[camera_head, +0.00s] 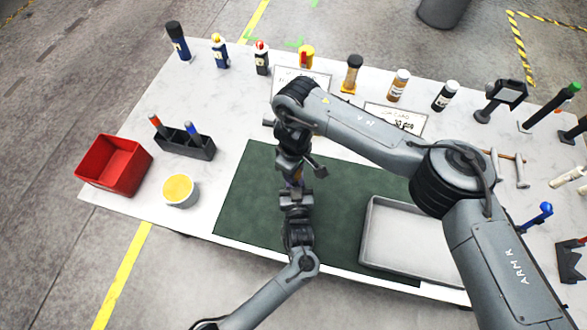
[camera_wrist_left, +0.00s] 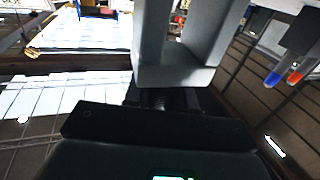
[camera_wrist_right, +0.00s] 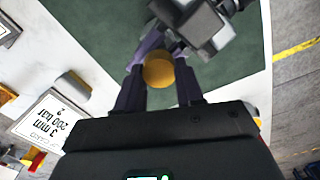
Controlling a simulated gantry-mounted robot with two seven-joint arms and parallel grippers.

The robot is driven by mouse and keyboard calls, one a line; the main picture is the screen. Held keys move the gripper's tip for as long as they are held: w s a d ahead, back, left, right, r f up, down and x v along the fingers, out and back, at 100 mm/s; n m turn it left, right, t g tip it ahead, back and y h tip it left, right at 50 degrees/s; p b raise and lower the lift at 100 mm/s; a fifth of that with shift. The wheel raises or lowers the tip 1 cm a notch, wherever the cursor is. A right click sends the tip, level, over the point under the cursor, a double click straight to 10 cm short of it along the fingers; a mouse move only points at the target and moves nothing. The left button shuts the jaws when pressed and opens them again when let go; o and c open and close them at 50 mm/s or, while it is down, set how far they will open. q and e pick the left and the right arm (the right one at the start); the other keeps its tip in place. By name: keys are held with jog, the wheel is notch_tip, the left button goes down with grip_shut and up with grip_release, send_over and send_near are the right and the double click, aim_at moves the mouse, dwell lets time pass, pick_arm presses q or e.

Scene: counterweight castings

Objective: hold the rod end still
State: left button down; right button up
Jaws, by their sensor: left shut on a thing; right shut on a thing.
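My two grippers meet above the dark green mat (camera_head: 245,205). My right gripper (camera_head: 291,172) reaches down from above. In the right wrist view its purple fingers are shut on a round orange-ended piece (camera_wrist_right: 159,70). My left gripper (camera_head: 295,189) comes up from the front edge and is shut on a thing. A large grey slotted piece (camera_wrist_left: 175,75) stands right before it in the left wrist view. The hold itself is mostly hidden, and I cannot tell which piece is the rod end.
A grey tray (camera_head: 372,235) lies at the right of the mat. A red bin (camera_head: 112,165), a tub with yellow contents (camera_head: 180,190) and a black holder (camera_head: 185,145) stand left. Several bottles line the back, including a brown one (camera_head: 398,85). The mat's left part is clear.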

jog(key=m, duration=0.6)
jog(key=shift+w+d+m, duration=0.1)
jog(key=shift+m, duration=0.2)
jog(key=m, duration=0.8)
jog(key=shift+d, duration=0.1)
jog(key=o, duration=1)
jog(key=shift+r, duration=2.25)
jog(key=shift+c, duration=0.3)
